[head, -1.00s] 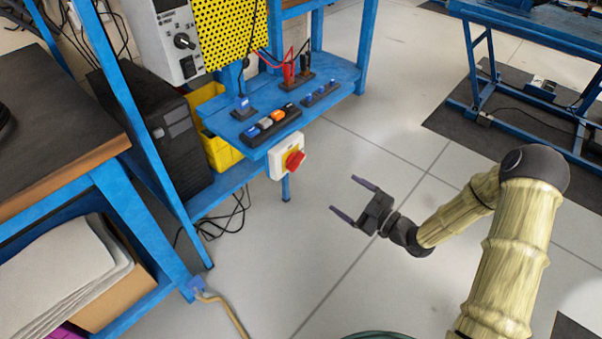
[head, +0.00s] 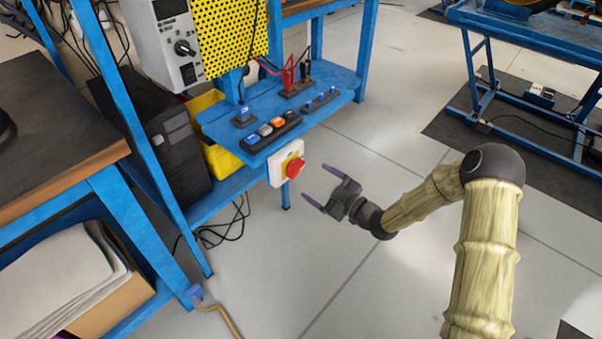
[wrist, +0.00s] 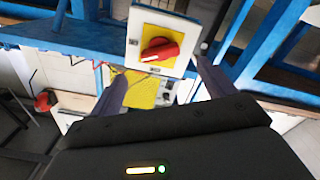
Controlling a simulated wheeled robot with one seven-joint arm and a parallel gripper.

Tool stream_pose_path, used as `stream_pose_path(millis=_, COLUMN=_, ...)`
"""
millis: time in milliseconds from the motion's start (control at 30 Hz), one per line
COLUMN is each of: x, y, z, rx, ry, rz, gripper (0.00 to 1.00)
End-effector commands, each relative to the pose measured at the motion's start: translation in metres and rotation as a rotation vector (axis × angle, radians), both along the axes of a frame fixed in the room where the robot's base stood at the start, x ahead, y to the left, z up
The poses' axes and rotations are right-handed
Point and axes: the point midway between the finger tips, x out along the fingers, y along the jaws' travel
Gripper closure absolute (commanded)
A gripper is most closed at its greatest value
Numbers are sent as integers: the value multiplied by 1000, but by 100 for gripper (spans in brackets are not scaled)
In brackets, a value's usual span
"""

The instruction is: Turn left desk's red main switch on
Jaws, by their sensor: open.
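The red main switch (head: 295,168) is a red rotary knob on a yellow and white plate (head: 276,172), fixed to the front edge of the blue desk shelf at the left. In the wrist view the red knob (wrist: 160,49) sits straight ahead, slightly tilted, with a pale mark at its left end. My gripper (head: 313,182) is open and empty, just right of and slightly below the switch in the head view, apart from it. In the wrist view its two fingers (wrist: 162,80) flank the lower part of the plate. Nothing hides the knob.
The blue shelf (head: 345,88) carries a row of rocker switches (head: 270,131) and red and black leads (head: 290,78). A black computer tower (head: 165,130) and yellow bin (head: 222,160) stand beneath at left. A tan cable (head: 225,320) lies on the floor. Floor right of the desk is open.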

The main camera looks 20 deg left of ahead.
Motion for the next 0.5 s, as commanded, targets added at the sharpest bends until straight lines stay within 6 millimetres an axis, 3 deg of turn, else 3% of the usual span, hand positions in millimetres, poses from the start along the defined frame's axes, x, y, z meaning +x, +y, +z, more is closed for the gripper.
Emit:
stream_pose_path(millis=300, x=21, y=51, z=-1, rx=0, ry=-1, rz=1, gripper=18)
stream_pose_path(millis=500, x=27, y=66, z=0, rx=0, ry=1, rz=0, gripper=18)
